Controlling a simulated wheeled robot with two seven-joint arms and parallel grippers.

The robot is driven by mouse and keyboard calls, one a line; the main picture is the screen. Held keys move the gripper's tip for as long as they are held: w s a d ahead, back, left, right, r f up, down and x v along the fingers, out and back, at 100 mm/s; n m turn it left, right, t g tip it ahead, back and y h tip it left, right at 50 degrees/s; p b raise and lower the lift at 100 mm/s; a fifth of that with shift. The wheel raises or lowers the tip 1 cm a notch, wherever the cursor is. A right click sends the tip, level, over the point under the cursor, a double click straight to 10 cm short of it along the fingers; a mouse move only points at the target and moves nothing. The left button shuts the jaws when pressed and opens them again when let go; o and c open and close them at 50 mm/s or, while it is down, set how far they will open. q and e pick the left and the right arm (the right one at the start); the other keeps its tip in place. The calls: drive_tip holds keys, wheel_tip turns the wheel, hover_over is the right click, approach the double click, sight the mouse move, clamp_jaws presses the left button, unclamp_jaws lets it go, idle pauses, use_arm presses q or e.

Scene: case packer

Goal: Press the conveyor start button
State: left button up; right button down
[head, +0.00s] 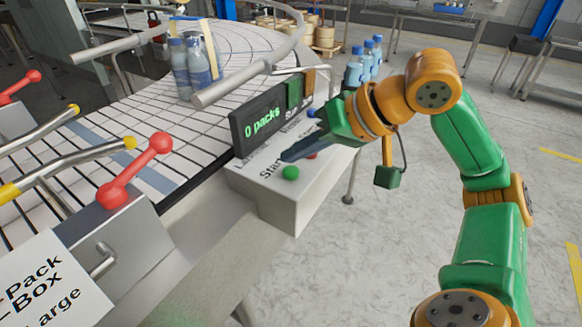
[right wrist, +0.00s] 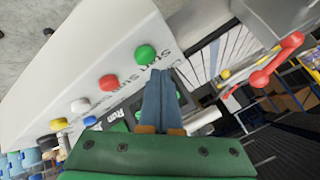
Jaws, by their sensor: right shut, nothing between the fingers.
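The green button (head: 290,173) sits on top of the light grey control box (head: 262,190), beside lettering that reads "Start". My right gripper (head: 287,156) is shut and empty, its blue fingers just behind the green button in the head view. In the right wrist view, the closed fingertips (right wrist: 160,74) are just beside the green button (right wrist: 145,54); I cannot tell how high they are above the panel. A red button (head: 312,155) is partly hidden by the fingers. My left gripper is not in view.
A display (head: 266,118) reading "0 packs" stands behind the buttons. Red, white, yellow and black buttons line the panel in the right wrist view. The conveyor (head: 130,125) carries bottles (head: 190,65). Red-knobbed levers (head: 135,172) are at left.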

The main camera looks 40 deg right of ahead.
drive_tip(key=shift+f, duration=0.1)
drive_tip(key=shift+f+b, duration=0.3)
drive_tip(key=shift+b, duration=0.05)
